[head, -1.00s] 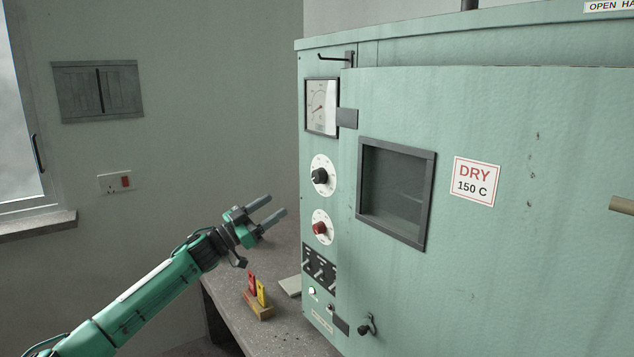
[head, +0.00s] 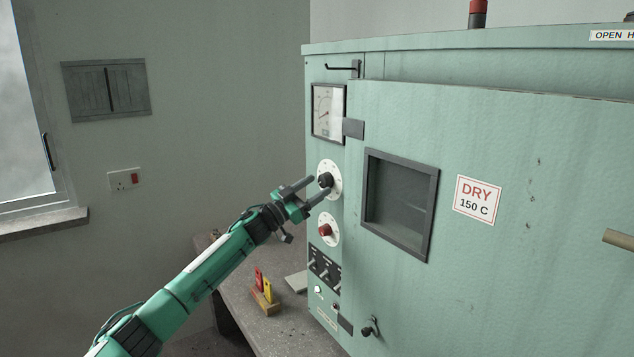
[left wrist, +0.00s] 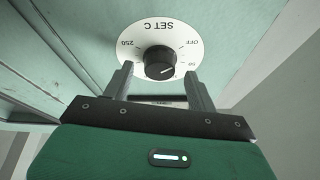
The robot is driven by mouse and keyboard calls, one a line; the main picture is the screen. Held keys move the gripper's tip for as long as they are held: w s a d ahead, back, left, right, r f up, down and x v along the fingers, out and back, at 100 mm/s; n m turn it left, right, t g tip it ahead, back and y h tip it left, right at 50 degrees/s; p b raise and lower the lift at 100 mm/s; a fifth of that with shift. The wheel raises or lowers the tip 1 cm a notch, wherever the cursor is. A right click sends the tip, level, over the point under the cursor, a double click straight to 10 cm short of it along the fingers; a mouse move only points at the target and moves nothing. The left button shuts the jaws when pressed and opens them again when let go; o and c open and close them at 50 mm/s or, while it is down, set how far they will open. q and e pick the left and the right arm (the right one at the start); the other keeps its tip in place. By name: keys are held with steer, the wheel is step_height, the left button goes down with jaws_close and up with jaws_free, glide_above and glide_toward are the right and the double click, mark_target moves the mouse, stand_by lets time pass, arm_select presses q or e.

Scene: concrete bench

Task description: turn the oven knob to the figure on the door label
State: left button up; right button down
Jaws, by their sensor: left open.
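The oven (head: 520,130) is pale green. Its door label (head: 478,200) reads "DRY 150 C". The upper black knob (head: 325,180) sits on a white dial at the left of the oven front. In the left wrist view this black knob (left wrist: 160,66) is on a dial marked "SET C", upside down, with OFF, 50 and 250 legible; its pale pointer line lies toward the 50 side. My left gripper (head: 319,185) is open at the black knob, its fingers on either side in the head view. In the left wrist view the fingertips (left wrist: 160,72) flank the knob's near edge, apart from it.
A red knob (head: 325,230) on a second white dial sits below, with several switches (head: 324,268) under it. A gauge (head: 328,112) is above. A small block with red and yellow tags (head: 265,290) stands on the bench (head: 262,325).

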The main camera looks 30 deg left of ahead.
arm_select(q)
steer(key=shift+w+d+r, duration=0.2)
steer(key=shift+w+r, duration=0.05)
steer(key=shift+w, duration=0.3)
arm_select(e)
steer(key=shift+s+d+r, duration=0.2)
steer(key=shift+r, duration=0.05)
arm_select(q)
steer(key=shift+c, duration=0.5)
arm_select(e)
steer(key=shift+d, duration=0.15)
arm_select(q)
steer(key=c, duration=0.9)
